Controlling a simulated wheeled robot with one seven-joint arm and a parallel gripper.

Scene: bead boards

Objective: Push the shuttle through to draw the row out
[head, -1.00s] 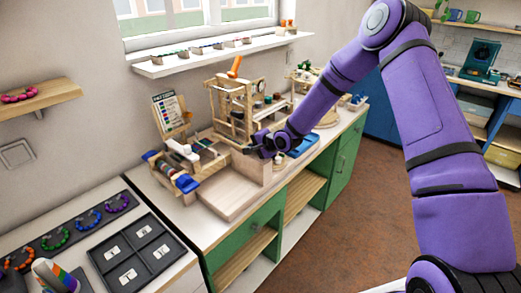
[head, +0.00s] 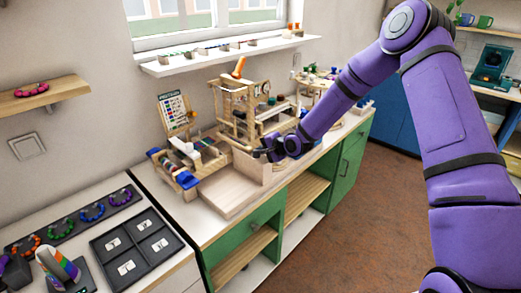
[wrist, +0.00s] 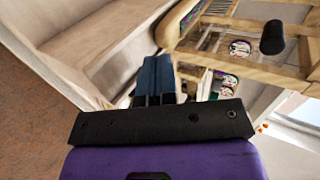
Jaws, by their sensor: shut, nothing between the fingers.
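A small wooden bead loom (head: 184,163) with blue end pieces stands on the counter, with a white bar (head: 183,147) on it. A taller wooden frame (head: 243,108) with an orange lever on top stands behind and to its right. I cannot tell which part is the shuttle. My gripper (head: 261,153) is above the right side of a pale wooden tray (head: 228,190), in front of the tall frame. In the wrist view its blue fingers (wrist: 154,80) are together with nothing between them. A dark round knob (wrist: 271,38) on a wooden frame shows to their right.
A pattern card (head: 173,110) stands behind the bead loom. A dark sectioned tray (head: 140,246) and a strip of coloured bracelets (head: 74,222) lie at the left. A window shelf (head: 225,53) runs above. Open floor (head: 365,205) is at the right.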

